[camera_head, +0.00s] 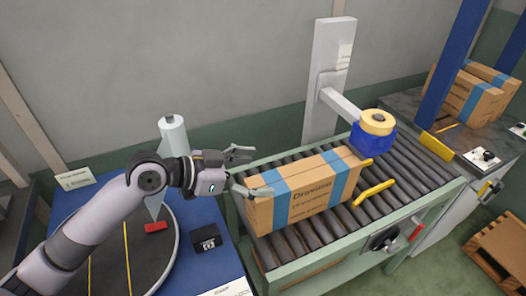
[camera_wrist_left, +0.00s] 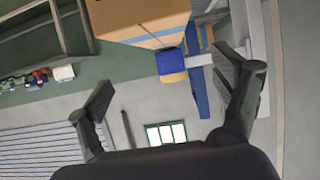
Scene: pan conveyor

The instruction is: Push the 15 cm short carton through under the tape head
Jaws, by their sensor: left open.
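The short carton (camera_head: 307,188) is a brown box with blue bands, lying on the roller conveyor (camera_head: 400,172). Its far right end is close to the tape head (camera_head: 375,132), a blue body with a yellow roll on a grey arm from a post. From this view I cannot tell whether they touch. My left gripper (camera_head: 250,172) is open at the carton's near left end, its fingers spread around that end's upper part. In the left wrist view, the carton (camera_wrist_left: 140,20) shows at the top, beyond the open fingers (camera_wrist_left: 170,90). My right gripper is not in view.
Yellow guides (camera_head: 375,193) stand on the conveyor beside the carton's far end. More cartons (camera_head: 472,95) sit on the bench at the far right behind a blue post. A blue table (camera_head: 215,268) with a black box (camera_head: 206,237) and a red block (camera_head: 156,226) is at left.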

